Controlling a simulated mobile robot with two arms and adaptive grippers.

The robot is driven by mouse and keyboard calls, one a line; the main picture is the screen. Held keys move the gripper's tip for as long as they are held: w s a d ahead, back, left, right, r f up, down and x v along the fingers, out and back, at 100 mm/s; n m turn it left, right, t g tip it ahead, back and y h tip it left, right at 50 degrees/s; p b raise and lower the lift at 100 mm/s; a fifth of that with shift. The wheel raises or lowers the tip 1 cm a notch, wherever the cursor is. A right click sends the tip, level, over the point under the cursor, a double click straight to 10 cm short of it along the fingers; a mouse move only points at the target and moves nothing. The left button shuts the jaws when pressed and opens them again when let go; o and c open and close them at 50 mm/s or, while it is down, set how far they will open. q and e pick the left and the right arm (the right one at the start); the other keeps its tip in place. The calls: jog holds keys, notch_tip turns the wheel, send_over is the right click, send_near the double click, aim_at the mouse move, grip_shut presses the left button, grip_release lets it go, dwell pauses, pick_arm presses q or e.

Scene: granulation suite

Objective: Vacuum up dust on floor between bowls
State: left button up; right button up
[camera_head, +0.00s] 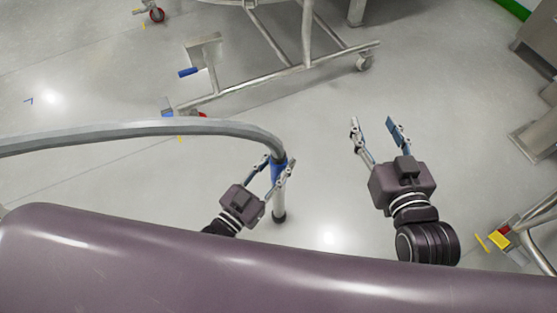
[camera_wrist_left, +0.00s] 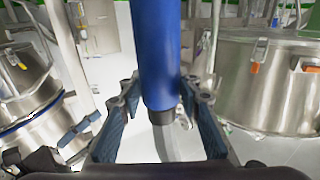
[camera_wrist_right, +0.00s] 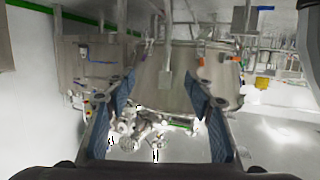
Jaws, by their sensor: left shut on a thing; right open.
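My left gripper (camera_head: 273,179) is shut on the vacuum wand, around its blue grip (camera_head: 279,167). The grey hose (camera_head: 130,131) runs from the wand to the left edge of the head view. The wand's dark tip (camera_head: 279,217) points down at the floor. In the left wrist view, the blue grip (camera_wrist_left: 158,55) stands between the fingers (camera_wrist_left: 160,120). My right gripper (camera_head: 376,130) is open and empty, right of the wand above bare floor. The right wrist view shows nothing between its fingers (camera_wrist_right: 160,95). I cannot make out dust on the floor. Steel bowls (camera_wrist_left: 275,85) (camera_wrist_left: 28,90) show in the left wrist view.
A wheeled steel frame (camera_head: 290,72) with a blue-ended pedal (camera_head: 188,72) stands ahead. Another steel frame with yellow parts (camera_head: 498,240) is at the lower right. Steel equipment (camera_head: 535,135) lines the right edge. The floor (camera_head: 330,185) between is clear.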

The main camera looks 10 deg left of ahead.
aim_at(279, 154)
pick_arm(q)
jog(key=shift+r, duration=0.1)
dwell(0.4)
notch_tip(279, 154, up, 2)
jog(key=shift+r+p, duration=0.15)
jog(key=shift+p, duration=1.1)
notch_tip(279, 154, up, 3)
jog(key=p, duration=0.3)
jog(key=shift+r, duration=0.1)
pick_arm(e)
jog(key=s+d+f+g+h, duration=0.2)
jog(key=s+d+f+g, duration=0.1)
jog(key=s+f+g, duration=0.5)
jog(key=s+d+f+g+h, duration=0.1)
jog(key=s+d+f+g, duration=0.35)
jog(key=s, duration=0.65)
pick_arm(q)
notch_tip(279, 154, up, 2)
jog(key=p, duration=0.2)
jog(key=shift+r+p, duration=0.15)
jog(key=shift+p, duration=0.2)
jog(key=shift+r, duration=0.1)
pick_arm(e)
jog(key=a+x, duration=0.1)
jog(key=x, duration=0.6)
jog(key=shift+w+f+m+t, duration=0.25)
jog(key=shift+f+m+t, duration=0.05)
jog(key=shift+t, duration=0.05)
